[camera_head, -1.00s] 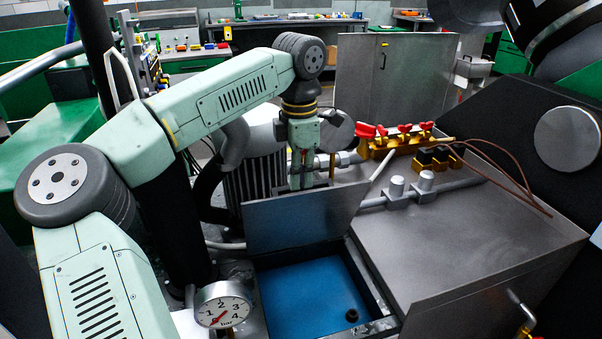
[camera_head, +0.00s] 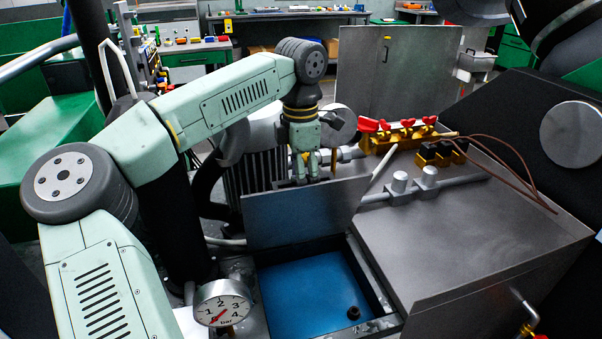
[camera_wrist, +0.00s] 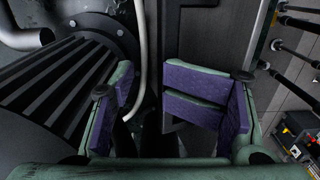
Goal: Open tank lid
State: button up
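The tank lid (camera_head: 305,213) is a flat grey metal plate. In the head view it stands steeply raised at the back of the tank opening, and the blue inside of the tank (camera_head: 310,290) shows below it. My gripper (camera_head: 305,177) points down at the lid's top edge, and its lower fingertips are partly hidden there. I cannot tell whether it touches the lid. In the wrist view my gripper (camera_wrist: 165,100) has its two purple-padded fingers spread apart, with no object clearly held between them.
A pressure gauge (camera_head: 222,304) stands at the tank's front left. Red-handled valves (camera_head: 395,127) and pipes lie behind the flat metal top (camera_head: 465,225) on the right. A ribbed motor (camera_head: 255,160) is close behind my gripper. An upright metal panel (camera_head: 395,75) stands farther back.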

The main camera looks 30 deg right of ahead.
jog(key=shift+w+a, duration=0.1)
jog(key=shift+w, duration=0.1)
dwell(0.6)
jog(key=shift+r, duration=0.25)
notch_tip(320, 180, up, 12)
jog(key=shift+f, duration=0.2)
jog(key=shift+s, duration=0.1)
